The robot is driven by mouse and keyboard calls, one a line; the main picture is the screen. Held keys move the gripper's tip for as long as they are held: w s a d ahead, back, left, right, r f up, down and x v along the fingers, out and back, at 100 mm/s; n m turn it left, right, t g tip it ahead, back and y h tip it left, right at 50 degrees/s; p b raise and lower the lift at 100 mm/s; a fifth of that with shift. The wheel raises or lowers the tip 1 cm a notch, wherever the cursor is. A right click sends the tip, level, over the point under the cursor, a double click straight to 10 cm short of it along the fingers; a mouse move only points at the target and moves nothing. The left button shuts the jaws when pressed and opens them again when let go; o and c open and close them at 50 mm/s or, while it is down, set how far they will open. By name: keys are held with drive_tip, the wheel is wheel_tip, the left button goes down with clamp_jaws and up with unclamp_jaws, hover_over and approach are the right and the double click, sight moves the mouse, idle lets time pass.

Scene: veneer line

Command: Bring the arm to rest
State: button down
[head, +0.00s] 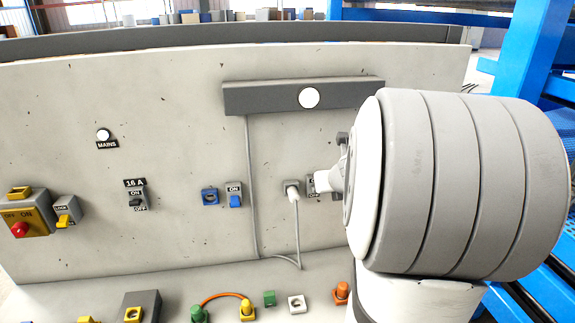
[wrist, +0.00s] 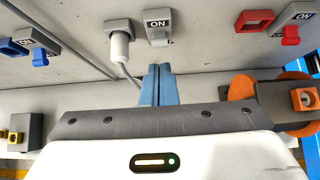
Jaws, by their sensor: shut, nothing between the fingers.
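My gripper (wrist: 157,72) shows in the wrist view as two blue fingers pressed together, with nothing between them. Its tips point toward the pale panel (wrist: 70,85), just below a white plug in a socket (wrist: 120,45) and a grey ON switch (wrist: 157,27). They look apart from these, but the exact gap is hard to tell. In the head view my large grey arm link fills the right side and hides most of the gripper.
A white cable (head: 298,240) hangs from the plug. Coloured connectors (head: 269,298) stand on the ledge below. A blue frame (head: 535,40) is at right.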

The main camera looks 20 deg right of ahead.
drive_tip(key=s+a+f+n+g+y+b, duration=0.1)
drive_tip(key=s+a+n+y, duration=0.15)
drive_tip(key=a+n, duration=0.65)
drive_tip(key=s+a+f+n+g+y+b, duration=0.1)
drive_tip(key=s+a+n+y+b, duration=0.15)
drive_tip(key=a+n, duration=0.7)
drive_tip(key=s+a+f+n+g+h, duration=0.1)
drive_tip(key=s+a+f+n+g, duration=0.1)
drive_tip(key=s+n, duration=0.5)
drive_tip(key=s+a+f+n+g+h+b, duration=0.1)
drive_tip(key=s+a+f+n+g, duration=0.1)
drive_tip(key=s+n, duration=0.6)
drive_tip(key=a+n, duration=0.1)
drive_tip(key=n, duration=0.4)
drive_tip(key=shift+a+f+h, duration=0.15)
drive_tip(key=shift+h, duration=0.15)
drive_tip(key=shift+n, duration=0.25)
